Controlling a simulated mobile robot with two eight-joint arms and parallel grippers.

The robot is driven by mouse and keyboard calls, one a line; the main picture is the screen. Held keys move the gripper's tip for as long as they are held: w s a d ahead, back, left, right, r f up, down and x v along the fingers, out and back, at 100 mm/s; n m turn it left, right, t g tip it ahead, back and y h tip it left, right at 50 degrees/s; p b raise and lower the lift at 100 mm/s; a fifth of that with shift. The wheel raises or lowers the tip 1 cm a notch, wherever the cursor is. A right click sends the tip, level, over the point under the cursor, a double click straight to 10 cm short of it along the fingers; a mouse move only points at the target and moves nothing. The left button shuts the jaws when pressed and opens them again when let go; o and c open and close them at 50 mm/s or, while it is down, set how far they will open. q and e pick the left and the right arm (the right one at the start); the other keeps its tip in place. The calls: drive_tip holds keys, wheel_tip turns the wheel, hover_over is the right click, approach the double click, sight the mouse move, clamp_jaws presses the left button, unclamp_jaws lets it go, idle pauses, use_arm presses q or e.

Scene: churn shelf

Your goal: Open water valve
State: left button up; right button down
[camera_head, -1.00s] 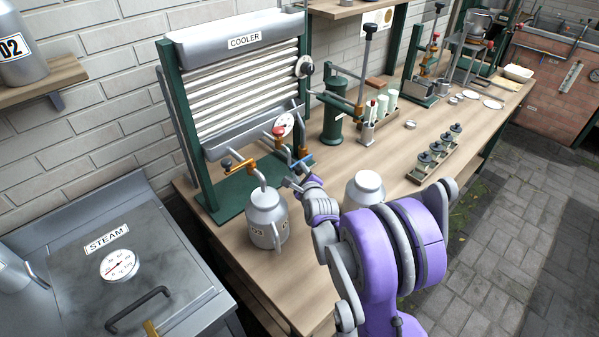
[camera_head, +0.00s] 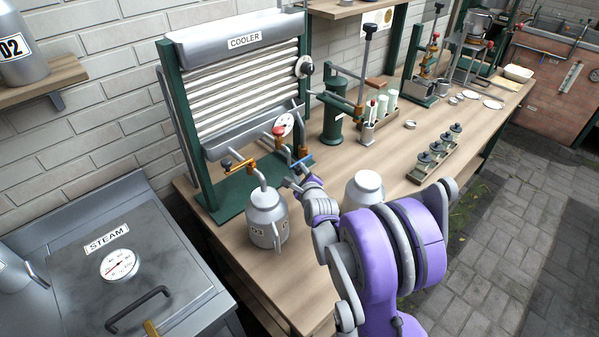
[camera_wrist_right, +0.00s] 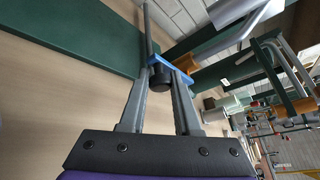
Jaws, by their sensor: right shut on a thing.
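The cooler (camera_head: 243,95) stands on the bench with white ribbed tubes in a green frame. At its lower right is a valve with a blue handle (camera_head: 302,161). My right gripper (camera_head: 292,182) reaches up to this handle from the front. In the right wrist view, the gripper (camera_wrist_right: 165,78) has its two fingers close around the valve, shut on the blue handle (camera_wrist_right: 178,73), with a dark round part (camera_wrist_right: 160,79) between the fingers. The exact contact is partly hidden. My left gripper is not in view.
A metal can (camera_head: 266,219) stands under the cooler's spout, left of my right gripper. Another can (camera_head: 363,189) stands behind my arm. A red knob (camera_head: 279,130) and an orange-brown valve (camera_head: 241,166) are close by. A bottle rack (camera_head: 436,155) lies to the right.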

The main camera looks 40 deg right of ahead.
sight(302, 160)
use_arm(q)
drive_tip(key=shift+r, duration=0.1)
use_arm(e)
drive_tip(key=shift+w+r, duration=0.1)
drive_tip(key=shift+r, duration=0.15)
drive_tip(key=shift+d+r+m+y+p, duration=0.1)
drive_tip(key=shift+r+m+y+p, duration=0.25)
drive_tip(key=shift+r+m, duration=0.25)
drive_tip(key=shift+d+r+m+g+y+p, duration=0.25)
drive_tip(key=shift+r+m+g+y+p, duration=0.2)
drive_tip(key=shift+r+m+y, duration=0.35)
drive_tip(key=shift+d+r+m+g+y, duration=0.3)
drive_tip(key=shift+r+m+g+y, duration=0.05)
drive_tip(key=shift+r+m+y, duration=0.15)
use_arm(q)
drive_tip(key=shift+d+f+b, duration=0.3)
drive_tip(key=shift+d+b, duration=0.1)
drive_tip(key=shift+b, duration=0.6)
use_arm(e)
drive_tip(key=d+r+m+y, duration=0.3)
drive_tip(key=d+m+y, duration=0.3)
drive_tip(key=y, duration=0.1)
drive_tip(key=shift+w+m+y, duration=0.3)
drive_tip(key=shift+y, duration=0.05)
drive_tip(key=shift+d+r, duration=0.1)
drive_tip(key=shift+r, duration=0.05)
